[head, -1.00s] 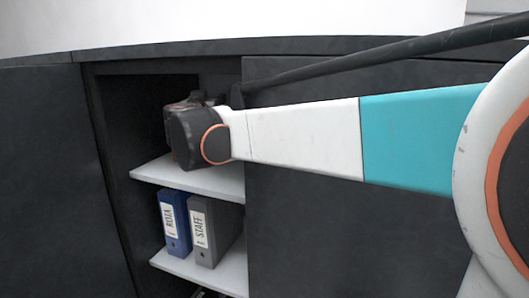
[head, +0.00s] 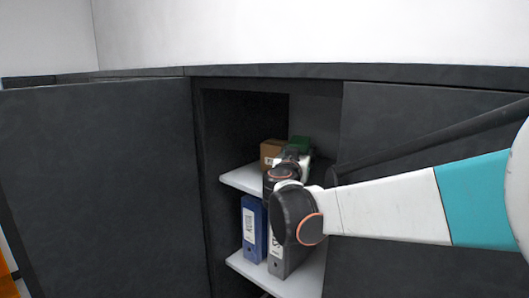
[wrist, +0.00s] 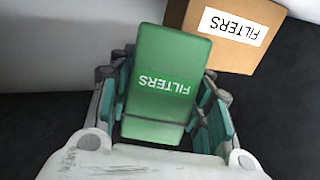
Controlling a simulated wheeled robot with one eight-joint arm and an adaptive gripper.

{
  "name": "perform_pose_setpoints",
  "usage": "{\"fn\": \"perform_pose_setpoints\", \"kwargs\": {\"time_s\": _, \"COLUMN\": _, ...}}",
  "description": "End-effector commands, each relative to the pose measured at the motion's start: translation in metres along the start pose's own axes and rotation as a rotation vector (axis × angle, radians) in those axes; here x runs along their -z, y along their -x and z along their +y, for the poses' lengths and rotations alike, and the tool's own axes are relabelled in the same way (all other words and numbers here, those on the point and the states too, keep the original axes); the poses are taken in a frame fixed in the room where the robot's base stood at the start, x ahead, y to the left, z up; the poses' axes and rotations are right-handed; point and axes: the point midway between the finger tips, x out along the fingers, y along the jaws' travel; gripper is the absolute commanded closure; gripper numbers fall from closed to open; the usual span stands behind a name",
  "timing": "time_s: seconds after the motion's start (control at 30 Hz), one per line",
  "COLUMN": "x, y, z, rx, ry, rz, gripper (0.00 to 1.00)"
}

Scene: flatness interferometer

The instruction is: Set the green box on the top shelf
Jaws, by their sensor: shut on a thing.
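The green box (wrist: 160,85), labelled FILTERS, sits between the fingers of my gripper (wrist: 168,78) in the wrist view. The fingers are shut on its two sides. In the head view the green box (head: 301,143) shows at the back of the cabinet's upper opening, just beyond my gripper (head: 294,155). It is at the level of the white top shelf (head: 240,181), but my arm hides its underside, so I cannot tell whether it touches the shelf.
A brown FILTERS box (wrist: 233,35) is close beside the green one; it also shows on the top shelf in the head view (head: 270,152). A blue binder (head: 252,228) and a grey binder (head: 280,262) stand on the shelf below. Dark cabinet panels (head: 100,180) flank the opening.

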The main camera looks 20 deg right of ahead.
Motion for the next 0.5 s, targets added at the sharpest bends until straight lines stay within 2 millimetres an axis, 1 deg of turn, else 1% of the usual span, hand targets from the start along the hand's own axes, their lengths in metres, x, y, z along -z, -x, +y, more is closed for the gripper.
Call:
{"fn": "perform_pose_setpoints", "kwargs": {"time_s": 0.17, "x": 0.000, "y": -0.001, "z": -0.001, "rx": 0.000, "ry": 0.000, "rz": 0.001, "gripper": 1.00}}
{"fn": "perform_pose_setpoints", "kwargs": {"time_s": 0.5, "x": -0.010, "y": -0.001, "z": -0.001, "rx": 0.000, "ry": 0.001, "rz": 0.001, "gripper": 1.00}}
